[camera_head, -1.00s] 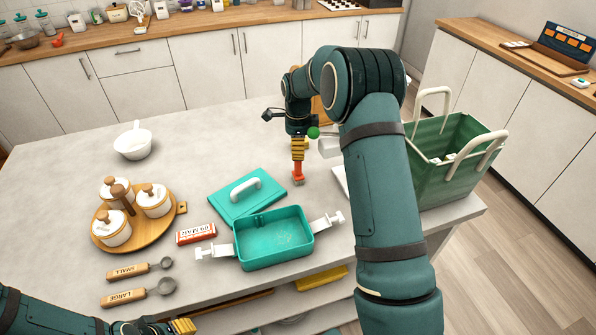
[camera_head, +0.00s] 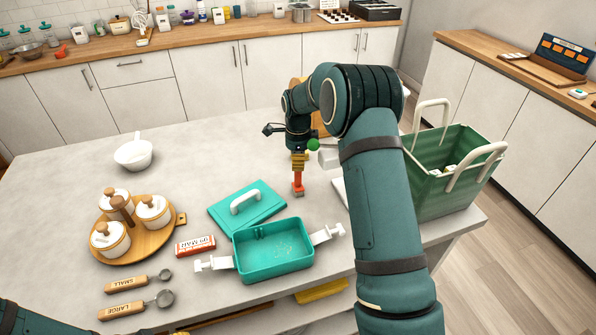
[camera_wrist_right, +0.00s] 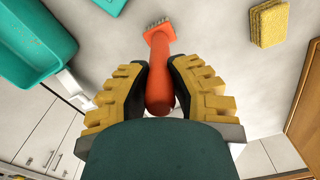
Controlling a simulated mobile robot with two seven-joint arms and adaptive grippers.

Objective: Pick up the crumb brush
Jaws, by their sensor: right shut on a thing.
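The crumb brush (camera_head: 298,187) is orange-red and is in the middle of the counter, right of the teal lid. It also shows in the right wrist view (camera_wrist_right: 160,65), where its short bristles are at the far end and its handle is between my fingers. My right gripper (camera_head: 299,167) is shut on the handle, which also shows in the wrist view (camera_wrist_right: 160,85). I cannot tell whether the brush touches the counter. My left forearm shows at the lower left; its gripper is out of view.
A teal box (camera_head: 272,270) with white side clips and its lid (camera_head: 247,213) lie left of the brush. A green basket (camera_head: 450,190) stands at the right. A yellow sponge (camera_wrist_right: 269,24) lies near the brush. A round wooden tray (camera_head: 160,245) holds jars.

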